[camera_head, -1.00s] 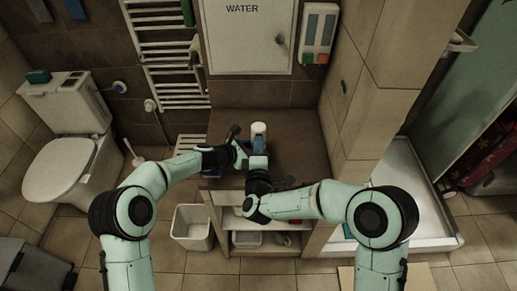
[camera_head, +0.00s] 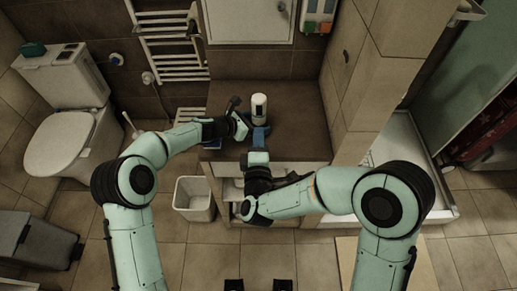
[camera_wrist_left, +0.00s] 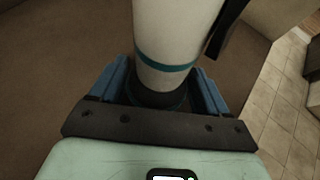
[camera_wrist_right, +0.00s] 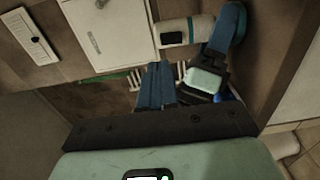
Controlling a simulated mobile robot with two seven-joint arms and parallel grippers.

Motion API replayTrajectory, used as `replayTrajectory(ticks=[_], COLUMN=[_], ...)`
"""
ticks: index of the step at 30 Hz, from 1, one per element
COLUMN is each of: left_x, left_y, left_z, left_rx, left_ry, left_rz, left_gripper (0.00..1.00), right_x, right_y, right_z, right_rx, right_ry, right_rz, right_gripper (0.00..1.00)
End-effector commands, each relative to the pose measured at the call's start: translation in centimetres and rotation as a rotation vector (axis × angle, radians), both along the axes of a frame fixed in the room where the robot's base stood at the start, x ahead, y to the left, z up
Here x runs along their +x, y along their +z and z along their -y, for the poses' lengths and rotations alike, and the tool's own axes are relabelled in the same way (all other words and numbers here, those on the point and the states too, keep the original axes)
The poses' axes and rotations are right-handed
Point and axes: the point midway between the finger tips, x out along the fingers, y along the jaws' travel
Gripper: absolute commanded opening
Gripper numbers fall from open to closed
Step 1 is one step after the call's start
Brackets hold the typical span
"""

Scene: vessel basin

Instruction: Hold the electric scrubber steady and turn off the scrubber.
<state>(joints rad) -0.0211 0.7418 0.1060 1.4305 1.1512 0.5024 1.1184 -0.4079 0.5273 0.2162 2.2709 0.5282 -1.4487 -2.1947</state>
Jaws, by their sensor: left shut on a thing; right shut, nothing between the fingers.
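The electric scrubber stands as a white cylinder (camera_head: 259,104) above the counter in the head view. In the left wrist view its white body (camera_wrist_left: 163,48) has a teal band and a dark lower part. My left gripper (camera_head: 250,121) is shut around that dark part, with blue fingers on both sides (camera_wrist_left: 160,92). In the right wrist view the scrubber body (camera_wrist_right: 195,28) shows a dark panel facing me. My right gripper (camera_head: 260,131) is shut and empty just in front of the scrubber; its closed blue fingers (camera_wrist_right: 155,72) appear apart from it. The scrubber's far end is unclear.
The brown counter (camera_head: 300,110) is mostly clear on the right. Open shelves lie below its front edge. A white bin (camera_head: 194,199) stands at left, a toilet (camera_head: 60,140) further left. A tiled pillar (camera_head: 375,75) bounds the right. A towel radiator (camera_head: 167,45) hangs behind.

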Motion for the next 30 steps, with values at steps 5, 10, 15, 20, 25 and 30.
replayTrajectory(ticks=[5,10,15,20,25,30], left_x=[-0.1,-0.1,-0.1,-0.1,-0.1,-0.1], left_y=[-0.2,-0.2,-0.2,-0.2,-0.2,0.0], left_z=[0.0,0.0,0.0,0.0,0.0,-0.2], left_rx=[0.001,0.000,0.000,0.001,0.000,0.001], left_ry=[-0.001,-0.001,0.000,-0.001,0.000,0.001], left_rz=[-0.006,-0.005,-0.005,-0.004,-0.003,-0.001], left_gripper=[0.59,0.59,0.59,0.79,1.00,1.00], right_x=[-3.4,-4.9,-5.3,-5.2,-5.2,-5.2], right_y=[0.4,0.6,0.6,0.6,0.6,0.6], right_z=[0.0,0.0,0.0,0.0,0.0,0.0], right_rx=[-0.001,-0.001,-0.001,-0.001,-0.001,-0.001], right_ry=[0.002,0.000,0.000,-0.001,-0.001,-0.001], right_rz=[0.001,0.000,0.000,0.000,0.000,0.000], right_gripper=[0.00,0.00,0.00,0.00,0.00,0.00])
